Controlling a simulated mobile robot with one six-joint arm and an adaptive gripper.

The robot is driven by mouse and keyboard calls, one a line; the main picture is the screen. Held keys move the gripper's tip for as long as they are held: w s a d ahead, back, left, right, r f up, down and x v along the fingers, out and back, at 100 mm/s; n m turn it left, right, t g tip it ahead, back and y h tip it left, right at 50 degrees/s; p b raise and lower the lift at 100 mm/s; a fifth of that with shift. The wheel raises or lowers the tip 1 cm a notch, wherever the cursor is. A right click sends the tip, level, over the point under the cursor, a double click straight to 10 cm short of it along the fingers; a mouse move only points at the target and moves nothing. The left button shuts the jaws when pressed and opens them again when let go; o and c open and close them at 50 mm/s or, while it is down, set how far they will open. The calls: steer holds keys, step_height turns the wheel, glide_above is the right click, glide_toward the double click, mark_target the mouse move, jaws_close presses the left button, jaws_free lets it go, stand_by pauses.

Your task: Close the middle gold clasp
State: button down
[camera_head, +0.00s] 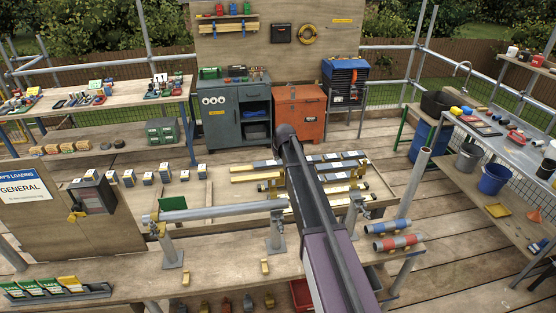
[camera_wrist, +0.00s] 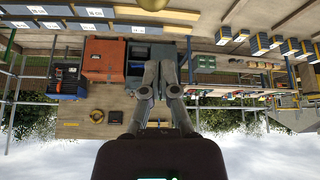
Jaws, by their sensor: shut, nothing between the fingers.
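A grey pipe (camera_head: 215,211) lies across upright grey clamp posts on the front bench. The left post (camera_head: 172,252) carries a gold clasp (camera_head: 157,229) at its top. The middle post (camera_head: 275,232) stands just left of my arm, with a small gold part at its top; whether it is open or shut is too small to tell. A right post (camera_head: 353,212) stands beyond my arm, partly hidden. My gripper (camera_wrist: 159,70) is shut and empty in the wrist view, apart from any clasp there. It cannot be made out in the head view.
Two small gold blocks (camera_head: 265,266) (camera_head: 185,279) lie on the front bench. Red and blue banded pipes (camera_head: 392,235) lie at its right. An orange cabinet (camera_head: 299,108) stands behind.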

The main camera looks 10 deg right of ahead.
steer(key=shift+s+d+f+b, duration=0.15)
steer(key=shift+s+f+b, duration=0.3)
steer(key=shift+s, duration=0.35)
steer(key=shift+s+d+f+b, duration=0.2)
steer(key=shift+s+f, duration=0.35)
steer(key=shift+s, duration=0.25)
